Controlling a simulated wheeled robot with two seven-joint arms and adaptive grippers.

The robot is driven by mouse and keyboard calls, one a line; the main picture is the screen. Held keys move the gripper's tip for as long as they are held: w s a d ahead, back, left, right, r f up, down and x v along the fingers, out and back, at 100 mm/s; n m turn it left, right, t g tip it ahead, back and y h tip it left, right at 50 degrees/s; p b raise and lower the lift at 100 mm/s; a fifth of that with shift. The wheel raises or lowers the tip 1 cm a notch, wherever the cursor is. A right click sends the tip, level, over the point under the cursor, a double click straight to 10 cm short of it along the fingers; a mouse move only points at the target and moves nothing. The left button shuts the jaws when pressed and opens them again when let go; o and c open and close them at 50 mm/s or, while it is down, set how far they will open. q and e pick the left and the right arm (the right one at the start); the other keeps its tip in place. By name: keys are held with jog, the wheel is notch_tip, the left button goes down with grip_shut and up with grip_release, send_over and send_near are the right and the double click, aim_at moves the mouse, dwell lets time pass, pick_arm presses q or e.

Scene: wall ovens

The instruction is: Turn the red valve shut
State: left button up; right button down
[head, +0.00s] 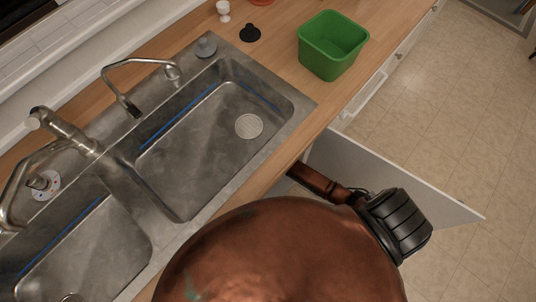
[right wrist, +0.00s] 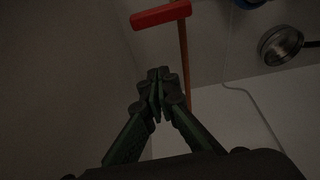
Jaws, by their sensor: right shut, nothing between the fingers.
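The red valve handle (right wrist: 162,15) shows at the top of the right wrist view as a short bar. It is joined at its right end to a thin orange-brown pipe (right wrist: 184,60). My right gripper (right wrist: 159,80) is shut and empty, its dark fingertips together. In the picture the fingertips are below the handle and just left of the pipe, apart from the handle; the depth between them is hard to judge in the dim light. The head view does not show the valve or either gripper.
In the right wrist view, a round metal pan-like thing (right wrist: 281,45) and a blue object (right wrist: 248,2) are at upper right. A pale cable (right wrist: 231,87) hangs nearby. In the head view, a white cabinet door (head: 440,194) stands open below the sink (head: 200,150); a green bin (head: 332,45) is on the counter.

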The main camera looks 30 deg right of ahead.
jog(key=b+x, duration=0.5)
jog(key=x, duration=0.5)
pick_arm(q)
jog(key=w+d+f, duration=0.1)
jog(key=w, duration=0.5)
jog(key=shift+w+f, duration=0.2)
jog(key=shift+f, duration=0.1)
pick_arm(e)
jog(key=s, duration=0.1)
jog(key=s+d, duration=0.1)
jog(key=s, duration=0.1)
jog(key=shift+s+d+r, duration=0.1)
jog(key=shift+s+d, duration=0.25)
jog(key=shift+s, duration=0.05)
pick_arm(q)
jog(key=shift+r, duration=0.1)
